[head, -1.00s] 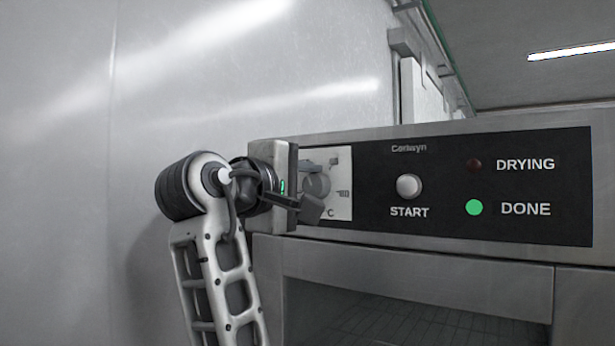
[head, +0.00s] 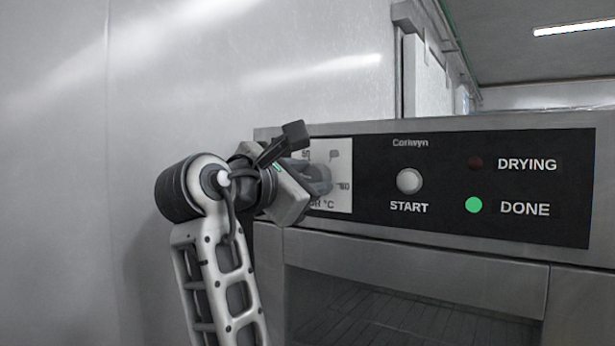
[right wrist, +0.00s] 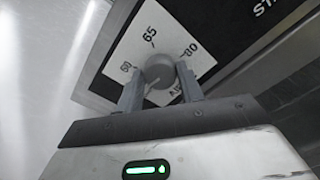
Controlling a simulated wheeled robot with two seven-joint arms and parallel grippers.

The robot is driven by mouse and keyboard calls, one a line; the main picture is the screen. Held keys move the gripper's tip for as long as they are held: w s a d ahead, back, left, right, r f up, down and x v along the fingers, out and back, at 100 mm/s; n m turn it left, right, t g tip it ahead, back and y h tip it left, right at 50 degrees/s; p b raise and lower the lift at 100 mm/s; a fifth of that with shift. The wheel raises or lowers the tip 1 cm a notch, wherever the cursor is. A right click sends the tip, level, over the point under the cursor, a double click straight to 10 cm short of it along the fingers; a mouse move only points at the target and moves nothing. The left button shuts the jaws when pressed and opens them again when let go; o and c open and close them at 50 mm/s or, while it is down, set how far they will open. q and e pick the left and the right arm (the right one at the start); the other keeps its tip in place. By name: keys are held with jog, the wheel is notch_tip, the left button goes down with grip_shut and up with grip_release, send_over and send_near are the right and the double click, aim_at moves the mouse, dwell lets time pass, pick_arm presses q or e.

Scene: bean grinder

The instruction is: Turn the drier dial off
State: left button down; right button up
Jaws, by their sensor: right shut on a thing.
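The drier dial (head: 320,179) is a round grey knob on a white scale plate (head: 340,160) at the left of the drier's black panel. In the head view my right gripper (head: 306,168) covers much of it. In the right wrist view the dial (right wrist: 160,70) sits between the two fingertips of my right gripper (right wrist: 160,88), which is shut on it. The numbers 65 and 80 show around it. A thin line on its face runs toward the lower left, but its exact setting is hard to read. My left gripper is not in view.
To the right are the START button (head: 409,181), a dark DRYING lamp (head: 476,162) and a lit green DONE lamp (head: 473,205). The drier's window (head: 400,300) is below. A smooth grey wall (head: 60,150) stands at the left.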

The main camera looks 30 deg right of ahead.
jog(key=n, duration=0.4)
jog(key=shift+f+n, duration=0.1)
jog(key=shift+n, duration=0.3)
dwell(0.4)
jog(key=o, duration=1)
jog(key=shift+a, duration=0.15)
jog(key=b+v, duration=0.3)
jog(key=v, duration=1.2)
jog(key=shift+a, duration=0.4)
jog(key=shift+s, duration=0.15)
